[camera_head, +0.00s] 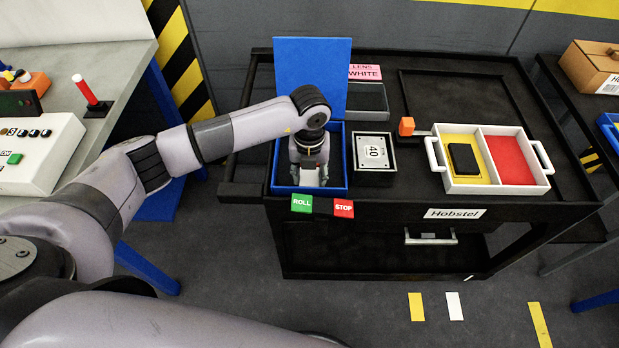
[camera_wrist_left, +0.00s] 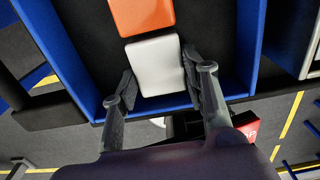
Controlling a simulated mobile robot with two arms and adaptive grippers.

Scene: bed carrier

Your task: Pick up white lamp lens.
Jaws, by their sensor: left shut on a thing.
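The white lamp lens (camera_wrist_left: 155,66) lies inside the blue box, between the two fingers of my left gripper (camera_wrist_left: 160,88) in the left wrist view. The fingers are shut on its sides. An orange lens (camera_wrist_left: 142,15) sits right beside it in the box. In the head view my left gripper (camera_head: 310,176) reaches down into the blue box (camera_head: 340,187), whose blue lid (camera_head: 312,72) stands open behind. The lens is largely hidden there by the gripper. My right gripper is not in view.
The box stands on a black cart (camera_head: 400,240) beside a grey plate marked 40 (camera_head: 374,152). A white tray (camera_head: 488,186) with yellow and red compartments holds a black block (camera_head: 463,158). ROLL (camera_head: 301,203) and STOP (camera_head: 343,208) labels sit at the front edge. A pink WHITE label (camera_head: 365,72) lies behind.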

